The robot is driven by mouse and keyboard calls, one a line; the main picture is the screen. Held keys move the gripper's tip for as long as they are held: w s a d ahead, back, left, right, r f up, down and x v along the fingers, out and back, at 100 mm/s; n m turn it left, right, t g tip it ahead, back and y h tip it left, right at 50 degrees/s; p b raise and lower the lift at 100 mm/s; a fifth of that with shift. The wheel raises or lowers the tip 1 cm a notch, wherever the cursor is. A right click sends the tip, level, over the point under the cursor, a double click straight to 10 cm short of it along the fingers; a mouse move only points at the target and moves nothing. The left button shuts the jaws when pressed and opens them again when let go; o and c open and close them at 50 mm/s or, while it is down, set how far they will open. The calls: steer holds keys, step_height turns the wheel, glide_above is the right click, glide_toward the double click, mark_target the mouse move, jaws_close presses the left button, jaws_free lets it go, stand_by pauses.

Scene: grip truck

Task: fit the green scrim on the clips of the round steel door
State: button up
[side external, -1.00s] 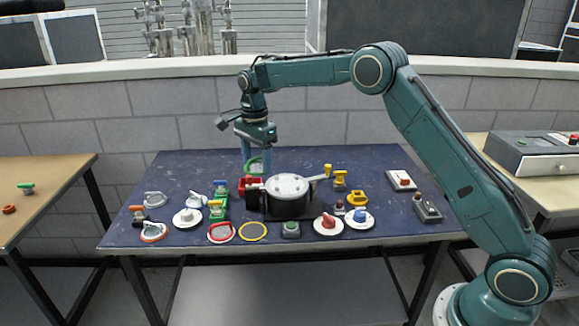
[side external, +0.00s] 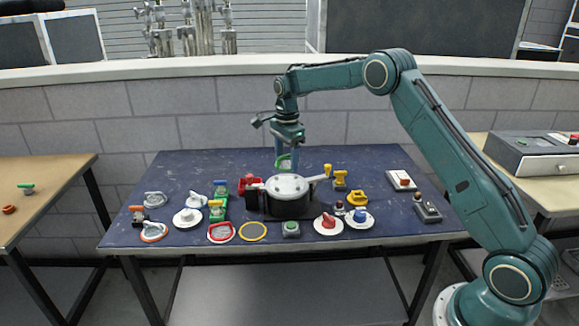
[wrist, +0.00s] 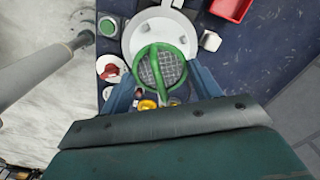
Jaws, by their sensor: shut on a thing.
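The green scrim (side external: 284,163), a green ring with grey mesh and a bar across it, hangs in my gripper (side external: 288,156), which is shut on it. The wrist view shows the scrim (wrist: 158,70) between the fingers of my gripper (wrist: 163,88). The round steel door (side external: 287,187) lies face up on a black housing (side external: 290,207). In the side view the scrim is above and behind the door. In the wrist view it overlaps the near part of the pale round door (wrist: 135,42). Its height above the door is hard to judge, and the clips are not clear.
A red tray (side external: 243,188) stands left of the door. Yellow-handled (side external: 340,179) and yellow (side external: 357,198) items lie to its right. A red-rimmed scrim (side external: 221,233), a yellow-rimmed scrim (side external: 253,231) and a green-button box (side external: 291,229) line the front. The back of the table (side external: 200,168) is free.

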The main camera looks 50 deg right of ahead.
mark_target(287, 163)
steer(key=shift+f, duration=2.2)
steer(key=shift+f, duration=0.85)
stand_by(0.9)
steer(key=shift+s, duration=0.1)
steer(key=shift+r, duration=2.25)
steer(key=shift+a, duration=0.15)
